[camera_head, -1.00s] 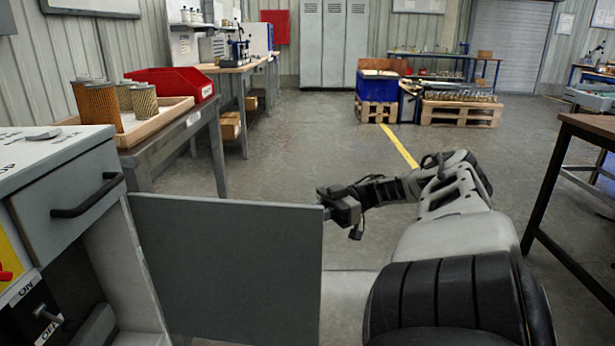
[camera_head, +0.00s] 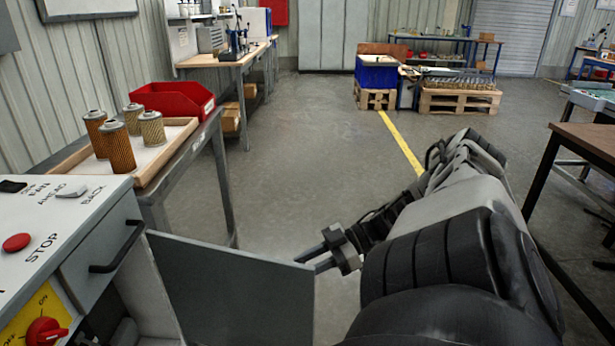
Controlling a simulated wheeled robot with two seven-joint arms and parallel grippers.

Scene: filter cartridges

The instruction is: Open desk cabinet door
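The desk cabinet (camera_head: 85,225) stands at the left, with a drawer and black bar handle (camera_head: 118,247) on its front. Its grey door (camera_head: 235,290) hangs swung out from the cabinet, seen from above at an angle. The cabinet's inside shows in part to the left of the door. My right gripper (camera_head: 308,262) is at the door's free outer top corner, fingers pointing left. A gap shows between its fingers, and it looks open; I cannot tell whether a finger touches the door. My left gripper is not in view.
A control panel with a red STOP button (camera_head: 16,243) and red rotary switch (camera_head: 46,331) is on the cabinet. Behind it, a wooden tray (camera_head: 180,135) holds several filter cartridges by a red bin (camera_head: 175,99). A brown-topped table (camera_head: 585,140) stands right. The middle floor is clear.

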